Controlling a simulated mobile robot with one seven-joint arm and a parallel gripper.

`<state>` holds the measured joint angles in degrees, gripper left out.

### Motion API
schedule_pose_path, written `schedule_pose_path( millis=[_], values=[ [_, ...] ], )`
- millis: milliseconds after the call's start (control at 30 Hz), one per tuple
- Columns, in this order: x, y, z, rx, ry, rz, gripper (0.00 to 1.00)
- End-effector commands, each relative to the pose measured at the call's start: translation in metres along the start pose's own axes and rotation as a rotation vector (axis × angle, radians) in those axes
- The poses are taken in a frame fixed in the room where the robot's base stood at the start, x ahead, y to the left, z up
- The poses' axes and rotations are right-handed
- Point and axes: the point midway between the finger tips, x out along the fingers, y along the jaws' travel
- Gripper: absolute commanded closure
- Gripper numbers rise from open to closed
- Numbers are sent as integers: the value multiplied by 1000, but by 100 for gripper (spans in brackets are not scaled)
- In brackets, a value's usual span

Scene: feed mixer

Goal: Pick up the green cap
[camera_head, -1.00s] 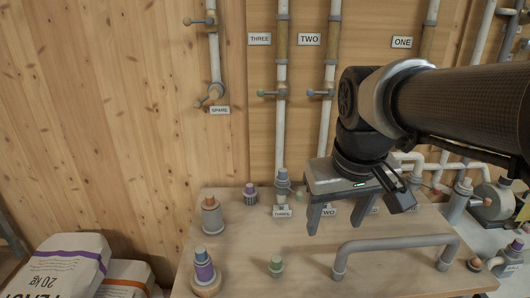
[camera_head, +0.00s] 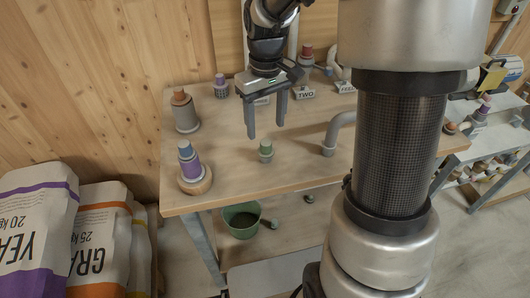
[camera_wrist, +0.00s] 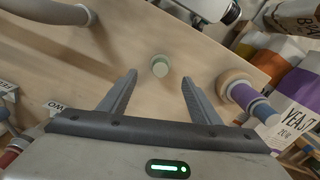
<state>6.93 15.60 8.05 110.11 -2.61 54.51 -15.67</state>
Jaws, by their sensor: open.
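The green cap (camera_head: 265,146) stands upright on the wooden table near its front edge, with a grey lower part under the green top. In the wrist view the green cap (camera_wrist: 160,68) lies beyond the fingertips, roughly midway between them. My gripper (camera_head: 266,136) is open and empty above the table, with its fingers pointing down. In the head view the fingers appear just behind and above the cap, not touching it. The wrist view also shows both fingers of my gripper (camera_wrist: 158,76) spread apart.
A purple-banded fitting with a blue top (camera_head: 190,165) stands left of the cap. An orange-topped grey fitting (camera_head: 184,112) and a purple-topped one (camera_head: 221,86) stand further back. A grey bent pipe (camera_head: 334,130) is to the right. Feed sacks (camera_head: 98,230) stand left of the table.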

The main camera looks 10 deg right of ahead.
Motion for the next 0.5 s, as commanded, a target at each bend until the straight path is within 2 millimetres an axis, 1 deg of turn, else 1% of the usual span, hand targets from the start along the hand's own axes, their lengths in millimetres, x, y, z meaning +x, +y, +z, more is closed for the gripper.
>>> schedule_pose_path(
  millis=[33,100,267,333,500],
  values=[
    [10,0,0,0,-2,-1,43],
    [18,0,1,0,-2,-1,43],
    [26,0,0,-1,0,0,43],
    [34,0,1,-1,-2,0,43],
    [60,0,4,-1,-3,0,43]
  ],
)
